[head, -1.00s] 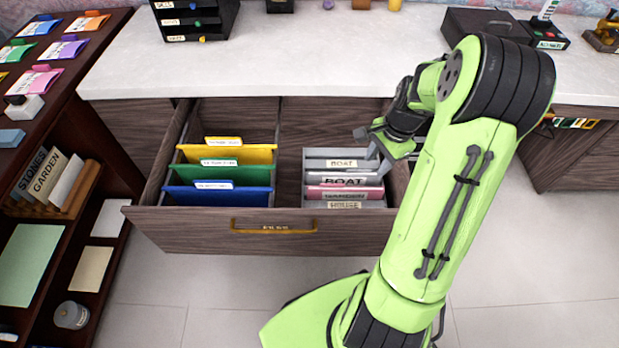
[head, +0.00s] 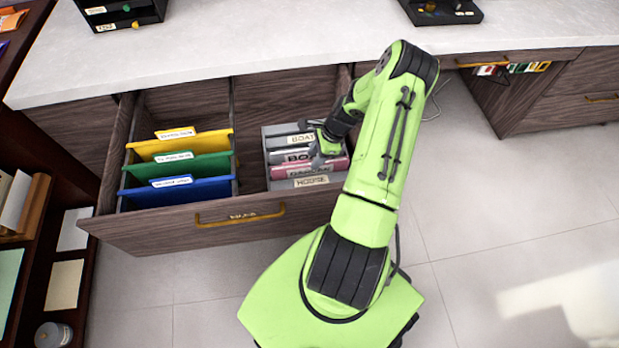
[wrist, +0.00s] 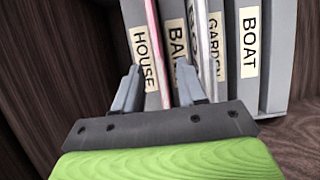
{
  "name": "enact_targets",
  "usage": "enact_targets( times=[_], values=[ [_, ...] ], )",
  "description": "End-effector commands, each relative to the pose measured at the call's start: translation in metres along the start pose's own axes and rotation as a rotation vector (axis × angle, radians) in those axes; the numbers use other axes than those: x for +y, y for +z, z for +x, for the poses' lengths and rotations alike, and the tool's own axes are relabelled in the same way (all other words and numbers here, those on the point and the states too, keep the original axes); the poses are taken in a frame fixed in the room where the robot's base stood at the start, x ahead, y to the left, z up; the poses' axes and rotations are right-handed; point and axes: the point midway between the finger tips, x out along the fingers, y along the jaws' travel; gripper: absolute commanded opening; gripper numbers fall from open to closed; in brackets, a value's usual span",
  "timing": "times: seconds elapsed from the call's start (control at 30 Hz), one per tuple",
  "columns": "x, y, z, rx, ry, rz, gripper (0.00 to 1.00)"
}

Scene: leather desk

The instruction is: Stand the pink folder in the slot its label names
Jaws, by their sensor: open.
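A pink folder (head: 308,168) stands in the grey rack (head: 266,148) inside the open drawer, just behind the front panel labelled HOUSE (head: 311,181). In the wrist view, a pink edge (wrist: 152,50) shows between the HOUSE divider (wrist: 136,30) and one whose label begins BA. A second pale folder edge (wrist: 205,55) stands between that divider and the GARDEN one; BOAT (wrist: 250,40) is at far right. The pink folder's own label is not readable. My gripper (wrist: 157,72) is open, fingers either side of the pink edge; contact is unclear. It reaches over the rack's right side (head: 320,155).
Yellow (head: 180,147), green (head: 180,168) and blue (head: 180,191) folders hang in the drawer's left half. The drawer front (head: 150,237) has a brass handle. A pale desktop (head: 270,45) lies behind, with a black organiser (head: 125,12) at the back left.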

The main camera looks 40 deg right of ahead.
Motion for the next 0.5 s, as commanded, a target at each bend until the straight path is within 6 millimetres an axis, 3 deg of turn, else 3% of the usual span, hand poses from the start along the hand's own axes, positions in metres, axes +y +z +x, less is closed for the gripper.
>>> enact_targets(
  times=[0.2,0.43,0.5],
  values=[
    [0.002,0.001,0.043,-0.002,0.004,0.0,0.4],
    [0.001,0.002,0.045,0.0,0.001,0.0,0.4],
    [0.001,0.002,0.045,0.0,0.001,0.0,0.3]
  ],
)
